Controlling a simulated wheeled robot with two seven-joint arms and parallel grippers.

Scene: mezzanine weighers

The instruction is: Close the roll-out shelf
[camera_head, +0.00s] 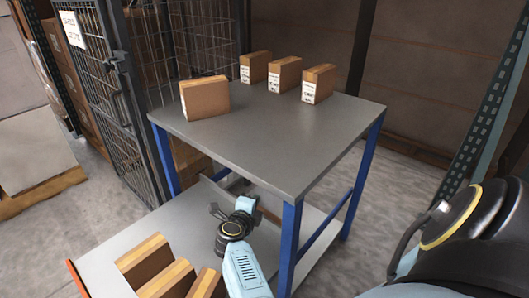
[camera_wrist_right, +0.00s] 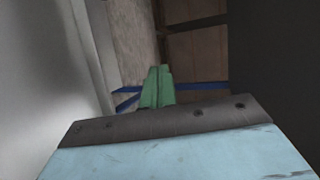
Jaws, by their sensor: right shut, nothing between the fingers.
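The roll-out shelf (camera_head: 118,240) is a grey deck low beside the blue-legged table, sticking out to the left and front. It has an orange edge (camera_head: 76,276) at its left end. Several tan boxes (camera_head: 148,258) stand on its near part. My right gripper (camera_head: 216,211) is low beside the table's front side, over or near the shelf; whether it touches the shelf I cannot tell. In the right wrist view its green fingers (camera_wrist_right: 157,86) are together and empty. My left gripper is not in view.
The grey table top (camera_head: 270,135) carries several tan boxes (camera_head: 205,97). Blue legs (camera_head: 289,245) stand close to my right arm. A wire cage (camera_head: 110,90) stands behind left, a pallet (camera_head: 40,194) at far left. The floor right of the table is open.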

